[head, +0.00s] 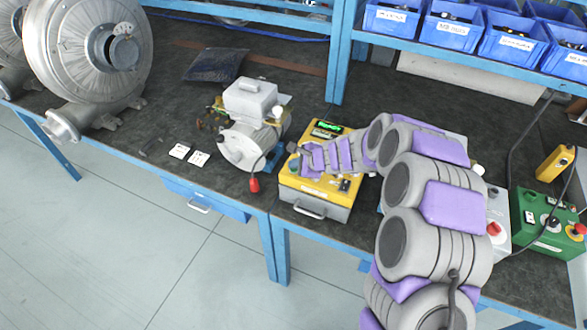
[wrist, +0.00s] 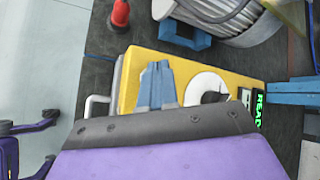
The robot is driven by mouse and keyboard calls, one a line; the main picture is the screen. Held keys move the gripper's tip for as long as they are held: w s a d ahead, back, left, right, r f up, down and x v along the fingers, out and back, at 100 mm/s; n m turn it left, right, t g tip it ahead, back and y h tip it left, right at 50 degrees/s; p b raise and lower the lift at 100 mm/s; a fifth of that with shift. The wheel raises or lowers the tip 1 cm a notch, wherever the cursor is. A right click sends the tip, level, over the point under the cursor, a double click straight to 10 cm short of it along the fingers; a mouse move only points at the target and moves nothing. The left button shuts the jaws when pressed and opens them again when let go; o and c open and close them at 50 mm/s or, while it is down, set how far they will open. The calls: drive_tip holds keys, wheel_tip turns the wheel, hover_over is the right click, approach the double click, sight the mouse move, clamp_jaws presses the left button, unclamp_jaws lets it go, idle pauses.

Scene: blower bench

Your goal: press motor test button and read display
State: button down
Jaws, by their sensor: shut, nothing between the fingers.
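The yellow tester box (head: 291,181) sits at the front of the bench, with a handle on its front. Its display (head: 328,128) glows green; in the wrist view the display (wrist: 258,108) shows letters that look like "READY", partly cut off. My gripper (head: 294,148) is over the box's left part, in front of the display. In the wrist view my gripper (wrist: 156,70) is shut and empty over the yellow top. I cannot tell whether it touches the panel. A white ring-shaped part (wrist: 207,84) lies beside it. My arm hides much of the panel; I cannot pick out the test button.
A green control box (head: 545,222) is at the right. Blue bins (head: 450,30) fill the shelf behind. A large blower (head: 85,50) is far left.

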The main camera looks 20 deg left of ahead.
sight(296, 171)
idle(0.5)
drive_tip(key=shift+r+p, duration=0.7)
drive_tip(key=shift+r, duration=0.05)
wheel_tip(296, 171, up, 5)
drive_tip(key=p, duration=0.4)
idle(0.8)
drive_tip(key=s+d+r+n+g, duration=0.2)
drive_tip(key=s+d+r+n, duration=0.3)
drive_tip(key=s+r, duration=0.3)
drive_tip(key=s+d+r+n+g, duration=0.1)
drive_tip(key=s+d+r+n, duration=0.3)
drive_tip(key=s+d+r, duration=0.4)
drive_tip(key=s+d+n+g+h, duration=0.2)
drive_tip(key=s+d+h, duration=0.6)
drive_tip(key=s+d, duration=1.4)
drive_tip(key=s+n, duration=0.2)
drive_tip(key=s, duration=0.2)
drive_tip(key=shift+d+n, duration=0.25)
drive_tip(key=shift+n, duration=0.05)
